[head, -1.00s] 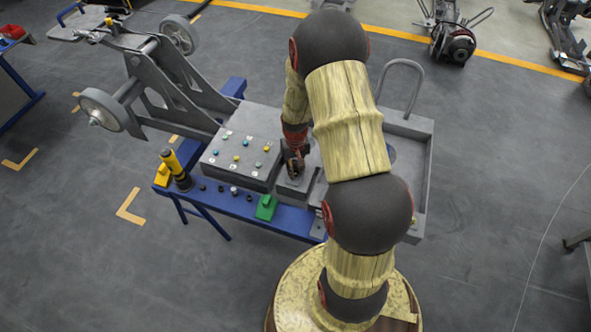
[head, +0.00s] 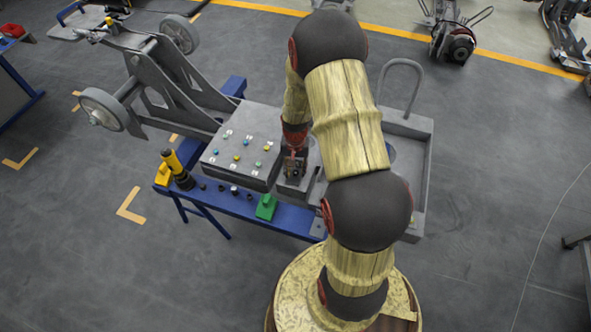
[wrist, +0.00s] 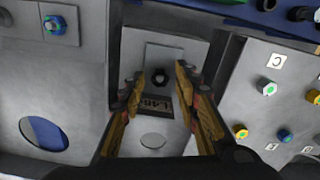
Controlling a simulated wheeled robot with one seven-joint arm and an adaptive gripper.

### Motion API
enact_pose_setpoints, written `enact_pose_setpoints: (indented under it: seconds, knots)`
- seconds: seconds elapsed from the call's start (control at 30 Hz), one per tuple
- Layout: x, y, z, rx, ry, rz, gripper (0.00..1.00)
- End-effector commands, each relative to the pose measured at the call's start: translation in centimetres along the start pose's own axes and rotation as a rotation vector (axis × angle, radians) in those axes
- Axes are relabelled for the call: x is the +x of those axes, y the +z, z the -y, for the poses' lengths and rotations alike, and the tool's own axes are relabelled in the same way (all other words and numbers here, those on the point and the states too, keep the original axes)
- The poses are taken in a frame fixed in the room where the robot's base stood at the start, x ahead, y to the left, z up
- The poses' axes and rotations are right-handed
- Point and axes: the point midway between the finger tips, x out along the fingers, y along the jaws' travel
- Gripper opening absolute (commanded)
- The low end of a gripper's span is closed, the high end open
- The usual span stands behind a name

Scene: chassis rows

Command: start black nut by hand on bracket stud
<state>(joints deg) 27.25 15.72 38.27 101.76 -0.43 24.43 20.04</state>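My gripper (wrist: 160,81) is open, with one finger on each side of the nut and visible gaps between. In the head view my gripper (head: 294,164) is above the bracket block (head: 293,187), small and partly dark. A label plate lies on the block below the nut.
A sloped panel (head: 241,148) with several coloured nuts and letter labels stands close beside the bracket. A grey tray (head: 427,165) with a hoop handle is on the other side. A yellow-black tool (head: 177,168) and green block (head: 266,207) sit on the blue bench (head: 222,202).

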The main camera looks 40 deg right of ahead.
Motion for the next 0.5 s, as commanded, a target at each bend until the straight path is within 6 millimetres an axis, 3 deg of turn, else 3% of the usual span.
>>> enact_pose_setpoints:
  seconds: [0.37,0.5]
  knots:
    - [-0.2,-0.1,0.0,-0.001,-0.001,-0.002,0.37]
    - [-1.4,-0.1,0.1,-0.001,-0.001,-0.004,0.37]
